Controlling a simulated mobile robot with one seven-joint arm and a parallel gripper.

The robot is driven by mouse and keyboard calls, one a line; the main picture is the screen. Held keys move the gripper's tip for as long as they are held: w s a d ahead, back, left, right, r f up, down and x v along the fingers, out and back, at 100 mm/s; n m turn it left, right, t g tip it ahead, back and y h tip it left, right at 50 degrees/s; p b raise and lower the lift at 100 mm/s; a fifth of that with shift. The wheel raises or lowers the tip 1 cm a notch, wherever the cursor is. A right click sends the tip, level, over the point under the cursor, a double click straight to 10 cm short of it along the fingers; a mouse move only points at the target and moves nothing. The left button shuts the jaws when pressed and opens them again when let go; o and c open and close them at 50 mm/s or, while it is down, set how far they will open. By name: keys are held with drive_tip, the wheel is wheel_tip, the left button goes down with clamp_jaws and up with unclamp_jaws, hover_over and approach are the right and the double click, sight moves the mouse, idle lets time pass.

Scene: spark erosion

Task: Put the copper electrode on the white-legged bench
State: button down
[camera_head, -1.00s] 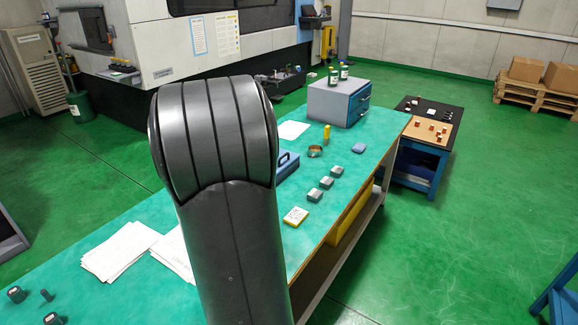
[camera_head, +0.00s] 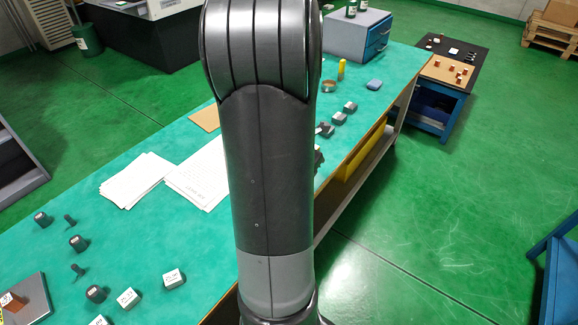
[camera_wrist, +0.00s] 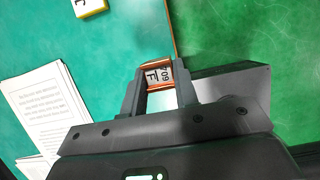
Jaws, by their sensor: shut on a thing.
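The copper electrode (camera_wrist: 157,64) is in the wrist view, an orange-brown block with a white, lettered label on its face. My gripper (camera_wrist: 158,79) is shut on it, one finger on each side. The white-legged bench appears to be the long bench (camera_head: 150,230) with a teal top, wood edge and pale legs, crossing the head view. In the wrist view its top (camera_wrist: 60,40) lies at left and the held electrode overlaps its edge in the picture. The height between them cannot be told. In the head view my arm hides most of the gripper and electrode.
Papers (camera_head: 135,180), grey blocks (camera_head: 350,106) and a blue-drawered cabinet (camera_head: 357,38) stand on the bench. Several dark and white-topped pieces lie at its near left. A blue-framed table (camera_head: 445,100) with small copper pieces is at back right.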

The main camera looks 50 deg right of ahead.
drive_tip(key=w+f, duration=0.1)
drive_tip(key=w, duration=0.1)
drive_tip(key=w+f, duration=0.1)
drive_tip(key=w, duration=0.1)
drive_tip(key=w+a+f, duration=0.1)
drive_tip(key=w+f, duration=0.1)
drive_tip(key=shift+w, duration=0.3)
drive_tip(key=shift+f, duration=1.95)
drive_tip(key=shift+f, duration=0.15)
drive_tip(key=c, duration=1.1)
unclamp_jaws()
drive_tip(key=shift+v, duration=6.15)
